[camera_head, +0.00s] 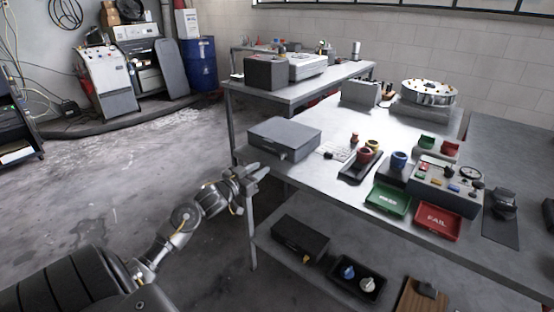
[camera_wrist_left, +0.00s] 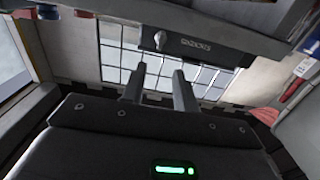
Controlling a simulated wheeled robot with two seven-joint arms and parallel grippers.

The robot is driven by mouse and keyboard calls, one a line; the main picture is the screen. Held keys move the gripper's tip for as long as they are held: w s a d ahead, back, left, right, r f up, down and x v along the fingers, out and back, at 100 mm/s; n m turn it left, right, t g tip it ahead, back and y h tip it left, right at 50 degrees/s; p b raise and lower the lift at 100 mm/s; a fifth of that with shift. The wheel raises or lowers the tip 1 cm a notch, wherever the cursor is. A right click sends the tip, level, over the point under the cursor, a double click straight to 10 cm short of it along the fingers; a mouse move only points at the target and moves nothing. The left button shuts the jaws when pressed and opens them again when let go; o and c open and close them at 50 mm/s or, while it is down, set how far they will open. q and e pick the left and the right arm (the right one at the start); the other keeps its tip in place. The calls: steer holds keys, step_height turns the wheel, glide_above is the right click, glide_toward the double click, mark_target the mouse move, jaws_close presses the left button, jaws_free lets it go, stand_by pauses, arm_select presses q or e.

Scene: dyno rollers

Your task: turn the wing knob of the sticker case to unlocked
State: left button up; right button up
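The sticker case (camera_head: 285,136) is a grey closed box at the near left corner of the bench top. Its dark front face (camera_wrist_left: 220,45) shows across the top of the left wrist view, with small light lettering. The wing knob (camera_wrist_left: 160,39) is a small pale piece on that face, beside the lettering. Its exact setting is too small to tell. My left gripper (camera_head: 258,171) is just in front of and below the case in the head view. In the wrist view its two fingers (camera_wrist_left: 158,73) are apart, with nothing between them, short of the knob. My right gripper is out of view.
The metal bench (camera_head: 330,190) carries a black tray with cups (camera_head: 360,165), a green tray (camera_head: 387,200), a red FAIL tray (camera_head: 437,219) and a control box (camera_head: 446,186). A dark box (camera_head: 300,238) sits on the lower shelf. The floor at left is clear.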

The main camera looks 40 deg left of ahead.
mark_target(280, 155)
arm_select(q)
steer(key=w, duration=1)
steer(key=shift+a, duration=0.1)
steer(key=shift+c, duration=0.3)
jaws_close()
